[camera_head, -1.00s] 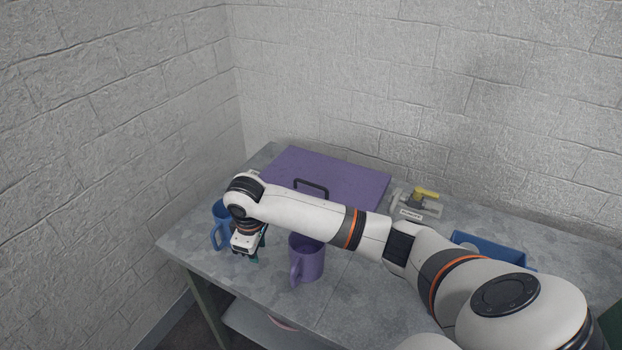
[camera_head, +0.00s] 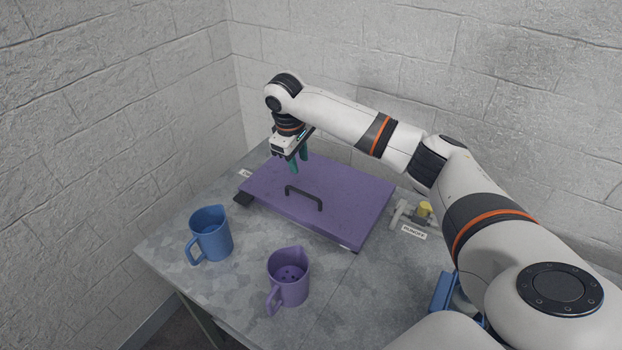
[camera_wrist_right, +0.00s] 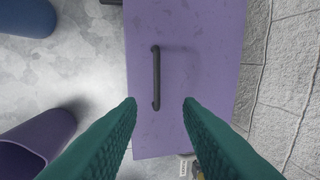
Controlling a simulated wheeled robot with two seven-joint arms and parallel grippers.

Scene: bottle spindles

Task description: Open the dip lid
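The dip lid (camera_head: 335,196) is a flat purple panel lying closed on the table. Its black bar handle (camera_head: 304,197) stands near its front edge. In the right wrist view the lid (camera_wrist_right: 210,50) fills the middle, and the handle (camera_wrist_right: 156,78) lies ahead of the fingertips, between their lines. My right gripper (camera_head: 298,165) is above the lid's back left part, pointing down. It is open and empty, with green fingers (camera_wrist_right: 160,100) spread apart. It does not touch the handle. My left gripper is not in view.
A blue jug (camera_head: 211,235) and a purple jug (camera_head: 289,278) stand on the grey table (camera_head: 240,290) in front of the lid. A labelled fixture with a yellow part (camera_head: 425,210) is right of the lid. A blue tray (camera_head: 443,292) is partly hidden by my arm. Walls close the back and left.

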